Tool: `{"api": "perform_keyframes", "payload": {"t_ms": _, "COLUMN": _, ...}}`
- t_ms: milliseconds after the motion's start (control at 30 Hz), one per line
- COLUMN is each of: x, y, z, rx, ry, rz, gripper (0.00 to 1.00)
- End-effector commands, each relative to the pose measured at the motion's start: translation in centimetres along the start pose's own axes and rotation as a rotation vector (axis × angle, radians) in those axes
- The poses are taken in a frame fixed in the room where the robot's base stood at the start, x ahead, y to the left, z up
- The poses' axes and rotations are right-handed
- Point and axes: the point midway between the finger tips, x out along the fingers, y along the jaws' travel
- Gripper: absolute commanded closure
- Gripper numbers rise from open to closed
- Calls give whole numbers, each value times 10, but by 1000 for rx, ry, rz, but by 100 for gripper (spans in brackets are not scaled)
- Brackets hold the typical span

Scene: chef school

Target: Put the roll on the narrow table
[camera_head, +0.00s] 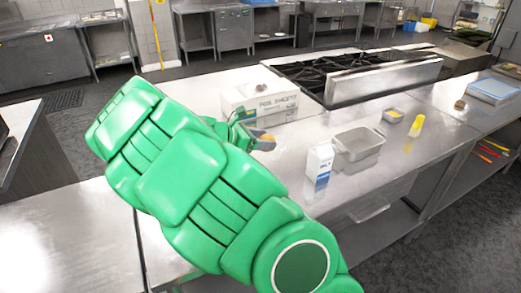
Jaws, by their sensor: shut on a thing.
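My green arm reaches across the picture from the lower right, and my gripper (262,142) is above the long steel counter (225,215). The gripper is shut on a small orange-brown piece, which looks like the roll (267,137). Most of it is hidden by the fingers. The gripper is just in front of a white cardboard box (272,108). Several steel tables are in view, and I cannot tell which one is the narrow table.
A milk carton (318,165), a grey metal pan (358,147) and a yellow-topped bottle (416,125) stand right of my gripper. A black gas stove (350,75) is behind. A small brown thing (460,104) lies at the right. The counter's left part is clear.

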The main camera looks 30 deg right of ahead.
Motion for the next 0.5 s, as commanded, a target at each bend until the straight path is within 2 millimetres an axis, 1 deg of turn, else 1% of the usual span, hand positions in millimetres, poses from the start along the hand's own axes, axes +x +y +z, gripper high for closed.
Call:
{"api": "perform_keyframes", "payload": {"t_ms": 33, "x": 3, "y": 7, "z": -2, "rx": 1, "ry": 1, "rz": 0, "gripper": 67}}
{"api": "perform_keyframes", "payload": {"t_ms": 300, "x": 19, "y": 39, "z": -13, "rx": 0, "ry": 0, "rz": -2, "gripper": 67}}
{"api": "perform_keyframes", "payload": {"t_ms": 500, "x": 33, "y": 54, "z": -32, "rx": -3, "ry": 1, "rz": -4, "gripper": 67}}
